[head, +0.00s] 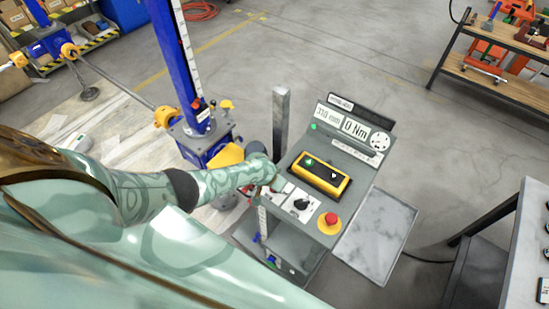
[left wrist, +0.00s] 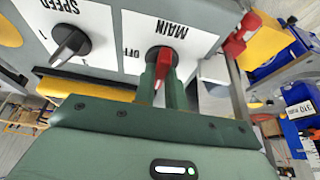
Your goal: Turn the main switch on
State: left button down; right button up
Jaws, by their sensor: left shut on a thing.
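The main switch (left wrist: 162,62) is a black rotary switch with a red handle on a white plate marked MAIN. An OFF mark is beside it, and the lettering appears upside down in the left wrist view. My left gripper (left wrist: 163,90) is shut on the red handle, one green finger on each side. The handle lies about upright in that picture; I cannot tell which mark it points to. In the head view my left gripper (head: 268,180) is at the left edge of the control console (head: 300,165) and hides the switch. My right gripper is not in view.
The black SPEED knob (left wrist: 70,43) is next to the main switch. The console also has a yellow-framed unit (head: 320,173), a red emergency button (head: 331,219) and a display reading 0 Nm (head: 355,128). A grey post (head: 281,120) and a blue screw jack (head: 205,140) stand close behind.

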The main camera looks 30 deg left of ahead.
pick_arm(q)
jog(key=c, duration=1.4)
grip_release()
jog(key=shift+c, duration=0.2)
jog(key=shift+s+r, duration=0.1)
jog(key=shift+r, duration=0.05)
jog(key=shift+s+r, duration=0.1)
jog(key=shift+r, duration=0.1)
jog(key=v, duration=1.5)
jog(key=shift+r, duration=0.25)
jog(key=shift+s, duration=0.15)
